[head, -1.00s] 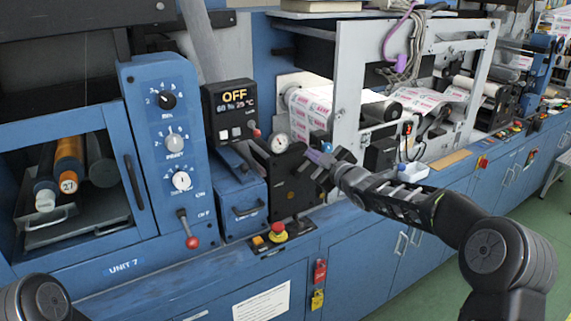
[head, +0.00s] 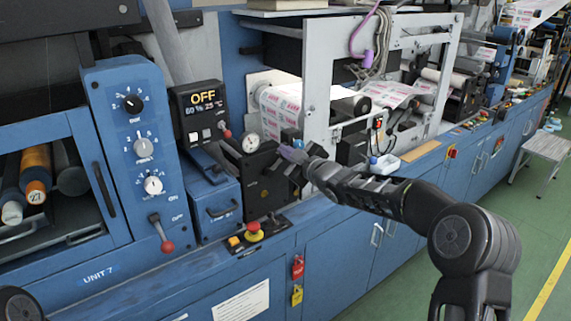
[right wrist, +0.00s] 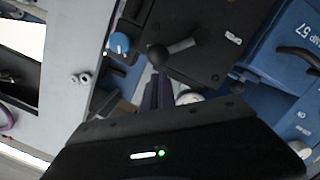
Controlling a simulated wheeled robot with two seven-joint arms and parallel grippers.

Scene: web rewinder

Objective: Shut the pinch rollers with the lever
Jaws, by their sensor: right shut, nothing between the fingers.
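The pinch-roller lever (right wrist: 182,48) shows in the right wrist view as a short shaft with a black ball knob, on a dark plate (right wrist: 215,20) with a small white label. In the head view this black plate (head: 262,197) stands below a round gauge (head: 250,143), and my gripper and forearm partly cover its upper right. My right gripper (head: 292,155) is shut and empty in front of it. In the right wrist view its fingers (right wrist: 158,82) end close to the ball knob; I cannot tell whether they touch. My left gripper is out of view.
A blue knob (right wrist: 120,43) sits beside the lever. A white frame (head: 318,75) with the printed web (head: 282,105) stands to the right. Green floor (head: 400,290) is free at the lower right.

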